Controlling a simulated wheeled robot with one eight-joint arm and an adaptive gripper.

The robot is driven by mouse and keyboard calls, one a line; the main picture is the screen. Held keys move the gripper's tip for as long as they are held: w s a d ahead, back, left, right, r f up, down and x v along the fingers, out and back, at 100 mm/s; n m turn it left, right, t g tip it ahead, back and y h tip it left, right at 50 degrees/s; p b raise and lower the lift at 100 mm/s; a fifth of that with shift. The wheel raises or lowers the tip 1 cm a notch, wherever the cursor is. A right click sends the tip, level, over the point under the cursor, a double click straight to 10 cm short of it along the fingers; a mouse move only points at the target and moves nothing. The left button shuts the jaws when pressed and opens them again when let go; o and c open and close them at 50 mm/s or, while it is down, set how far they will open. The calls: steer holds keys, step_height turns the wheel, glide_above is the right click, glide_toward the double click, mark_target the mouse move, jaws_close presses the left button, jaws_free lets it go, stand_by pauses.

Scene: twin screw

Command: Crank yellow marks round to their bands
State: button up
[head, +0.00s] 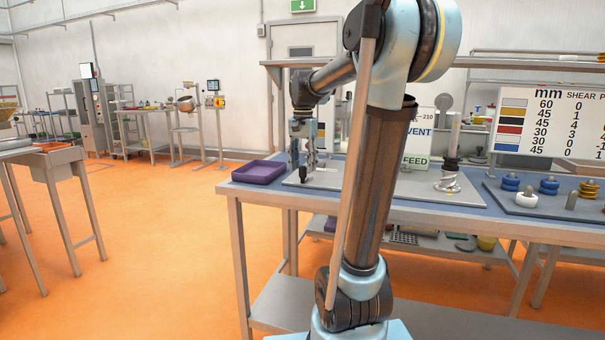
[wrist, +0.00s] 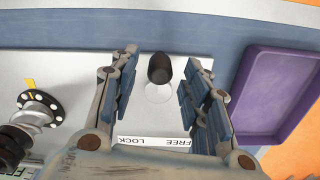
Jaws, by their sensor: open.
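My gripper (head: 305,165) points down over the left part of a grey plate (head: 340,172) on the blue bench. In the wrist view my gripper (wrist: 161,65) is open, its fingers on either side of a black knob (wrist: 159,68). I cannot tell whether they touch it. A label reading FREE and LOCK (wrist: 153,141) lies below the knob. A round flange with pale holes (wrist: 40,107) and a metal shaft stands to the left. A yellow mark (wrist: 30,84) lies beside its rim. The head view shows an upright metal post with a coil (head: 449,178) there; its yellow marks are too small to read.
A purple tray (head: 259,172) sits left of the plate, close to my gripper. A VENT and FEED sign (head: 417,145) stands behind. At right, blue and white rings (head: 500,196) sit on another grey board, under a chart (head: 550,120) of coloured bands and numbers.

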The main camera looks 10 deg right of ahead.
step_height(320, 180, up, 9)
steer(key=shift+f, duration=0.15)
stand_by(0.4)
